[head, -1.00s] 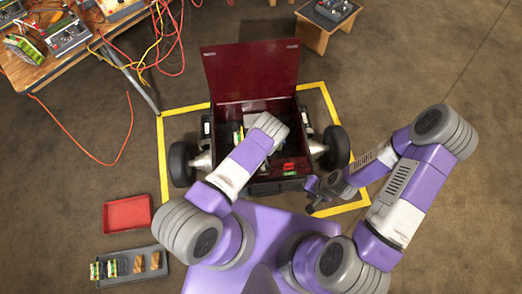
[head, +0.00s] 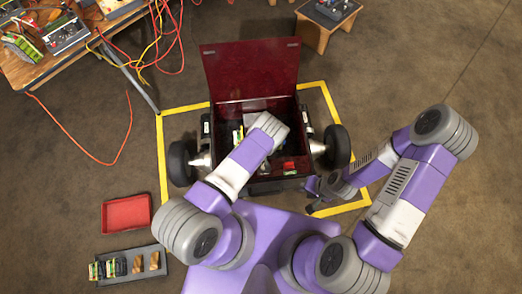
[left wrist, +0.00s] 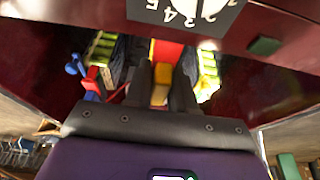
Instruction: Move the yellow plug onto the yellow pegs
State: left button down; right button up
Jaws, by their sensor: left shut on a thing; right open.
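The yellow plug (left wrist: 160,94) shows between the two dark fingers of my left gripper (left wrist: 161,80) in the left wrist view. That gripper is shut on it, inside the dark red box. A red-orange block (left wrist: 166,49) lies just beyond the fingertips. In the head view my left forearm covers the left gripper and the plug. I cannot make out the yellow pegs for certain in either view. My right gripper (head: 311,196) is open and empty, low beside the right front corner of the box.
The dark red box (head: 256,187) has its lid (head: 250,72) raised at the back and wheels (head: 336,147) at its sides. A red tray (head: 127,213) and a grey tray (head: 125,279) with several small pieces lie at left. A cluttered table (head: 40,70) stands at upper left.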

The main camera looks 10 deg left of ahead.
pick_arm(q)
jog(key=shift+f+b, duration=0.4)
jog(key=shift+f, duration=0.65)
jog(key=c, duration=0.9)
grip_release()
jog(key=shift+o, duration=0.2)
jog(key=p+v, duration=0.3)
jog(key=v, duration=0.4)
jog(key=shift+s+r, duration=0.1)
jog(key=shift+r, duration=0.2)
